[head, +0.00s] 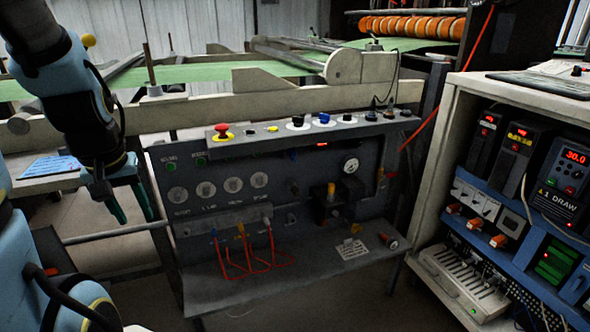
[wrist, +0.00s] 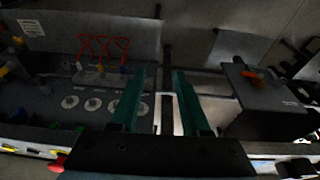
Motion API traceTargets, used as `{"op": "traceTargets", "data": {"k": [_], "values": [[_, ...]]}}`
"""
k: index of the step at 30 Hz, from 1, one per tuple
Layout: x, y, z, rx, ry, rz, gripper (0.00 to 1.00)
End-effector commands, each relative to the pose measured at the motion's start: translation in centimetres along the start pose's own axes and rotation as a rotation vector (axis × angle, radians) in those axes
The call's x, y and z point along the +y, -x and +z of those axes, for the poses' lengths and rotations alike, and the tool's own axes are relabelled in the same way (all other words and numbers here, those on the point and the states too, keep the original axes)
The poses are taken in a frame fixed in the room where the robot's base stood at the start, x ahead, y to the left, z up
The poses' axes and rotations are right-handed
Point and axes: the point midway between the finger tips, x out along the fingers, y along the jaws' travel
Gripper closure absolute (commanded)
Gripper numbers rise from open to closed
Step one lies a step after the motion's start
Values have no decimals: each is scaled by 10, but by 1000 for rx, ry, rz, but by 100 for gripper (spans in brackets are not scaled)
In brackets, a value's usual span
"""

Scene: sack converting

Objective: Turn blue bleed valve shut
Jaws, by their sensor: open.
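A small blue valve handle (head: 214,232) sits at the left end of a manifold (head: 222,218) low on the grey control panel, above looped red tubes. It also shows in the wrist view (wrist: 123,70), just left of my fingers; its exact turn is too small to tell. A separate blue knob (head: 323,118) stands on the panel's top ledge. My gripper (head: 134,217) is open and empty, fingers pointing down, left of the panel and apart from the valve. Its green fingers also show in the wrist view (wrist: 159,76).
A metal rail (head: 115,231) runs left from the panel near my fingers. Several round gauges (head: 206,189) sit above the manifold, and a red mushroom button (head: 222,130) is on the ledge. A shelf cabinet (head: 432,180) stands at the right. The panel's front is otherwise open.

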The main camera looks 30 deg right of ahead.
Motion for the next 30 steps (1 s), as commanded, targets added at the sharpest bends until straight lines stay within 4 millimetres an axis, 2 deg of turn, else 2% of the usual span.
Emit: {"op": "traceTargets", "data": {"k": [1, 5, 8, 11, 12, 14, 18, 21, 25, 27, 30], "values": [[4, -34, 2, 19, -7, 6, 54], [21, -71, -12, 87, -21, 27, 54], [41, -98, -29, 158, -37, 51, 54], [76, -124, -56, 268, -60, 86, 54], [97, -132, -72, 330, -70, 104, 54], [128, -135, -94, 418, -80, 127, 54], [200, -132, -133, 623, -90, 162, 54], [255, -125, -149, 774, -87, 170, 54], [323, -111, -150, 977, -72, 148, 54], [352, -103, -140, 1075, -61, 121, 54], [382, -92, -120, 1190, -46, 75, 54]]}}
